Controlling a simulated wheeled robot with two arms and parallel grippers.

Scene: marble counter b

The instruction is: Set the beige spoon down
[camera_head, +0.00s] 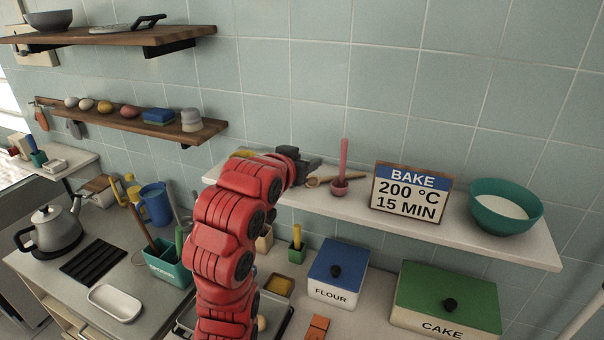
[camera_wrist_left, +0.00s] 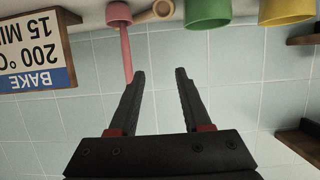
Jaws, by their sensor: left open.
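The beige spoon (camera_head: 316,182) lies on the white wall shelf (camera_head: 465,232), just left of a pink ladle (camera_head: 339,186). It also shows at the top of the upside-down left wrist view (camera_wrist_left: 160,9), its round end towards the camera. My left gripper (camera_head: 312,165) is at the shelf's left part, close to the spoon. In the left wrist view its two fingers (camera_wrist_left: 160,72) are apart with nothing between them, and the spoon is beyond the tips. My red left arm hides part of the shelf. My right gripper is not in view.
The ladle's handle stands up beside the spoon. A BAKE sign (camera_head: 411,193) and a teal bowl (camera_head: 505,208) stand further right. A green cup (camera_wrist_left: 207,12) and a yellow cup (camera_wrist_left: 287,11) are on the spoon's other side. Lidded FLOUR (camera_head: 335,289) and CAKE (camera_head: 445,322) boxes stand below.

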